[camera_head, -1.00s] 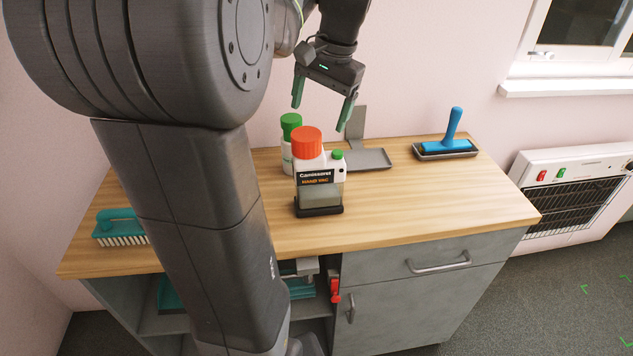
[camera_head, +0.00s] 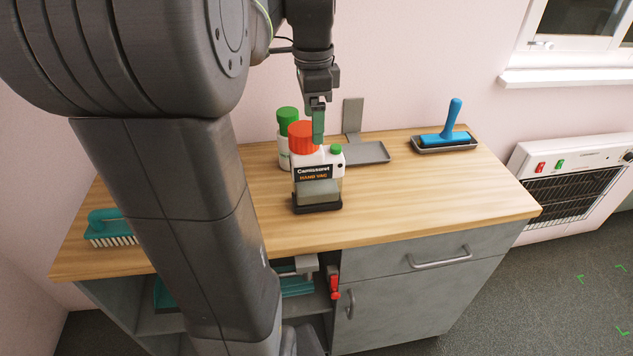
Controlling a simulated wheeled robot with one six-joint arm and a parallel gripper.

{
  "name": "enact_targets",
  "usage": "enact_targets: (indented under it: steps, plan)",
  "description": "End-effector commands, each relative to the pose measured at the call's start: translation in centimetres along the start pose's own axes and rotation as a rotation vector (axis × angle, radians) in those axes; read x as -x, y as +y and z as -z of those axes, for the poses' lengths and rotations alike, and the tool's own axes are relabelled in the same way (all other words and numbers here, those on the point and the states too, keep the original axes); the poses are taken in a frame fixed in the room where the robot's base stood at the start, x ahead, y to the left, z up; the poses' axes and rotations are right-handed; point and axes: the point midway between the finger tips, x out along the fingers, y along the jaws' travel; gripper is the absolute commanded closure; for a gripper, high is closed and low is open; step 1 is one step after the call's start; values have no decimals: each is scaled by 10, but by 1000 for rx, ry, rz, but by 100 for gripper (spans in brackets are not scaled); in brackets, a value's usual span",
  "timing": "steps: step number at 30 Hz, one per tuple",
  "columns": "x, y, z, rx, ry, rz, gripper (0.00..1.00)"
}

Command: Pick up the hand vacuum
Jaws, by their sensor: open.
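The hand vacuum (camera_head: 317,175) stands upright on the wooden counter. It has a white body, an orange-red cap, a small green cap, a grey lower part and a dark base, with a label reading "HAND VAC". My gripper (camera_head: 318,140) is above and at the vacuum's top, pointing down and seen edge-on, with one green finger showing beside the orange-red cap. The jaws are open and nothing shows between them. I cannot tell whether the finger touches the vacuum. The other finger is hidden.
A white bottle with a green cap (camera_head: 287,117) stands close behind the vacuum at left. A grey dustpan (camera_head: 368,153) lies behind it at right. A blue-handled tool (camera_head: 448,130) rests in a tray farther right. A teal brush (camera_head: 108,226) is at left. The counter's right front (camera_head: 440,200) is clear.

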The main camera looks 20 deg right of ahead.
Motion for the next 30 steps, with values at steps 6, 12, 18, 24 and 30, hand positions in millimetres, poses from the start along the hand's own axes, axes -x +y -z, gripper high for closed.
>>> enact_targets:
  steps: [6,12,18,24,30]
  plan:
    - [-26,0,0,1,0,0,18]
    - [-45,1,3,1,-1,-3,18]
    - [-73,1,6,2,-1,-1,18]
    - [-80,0,6,2,0,2,18]
    - [-80,0,6,2,0,1,32]
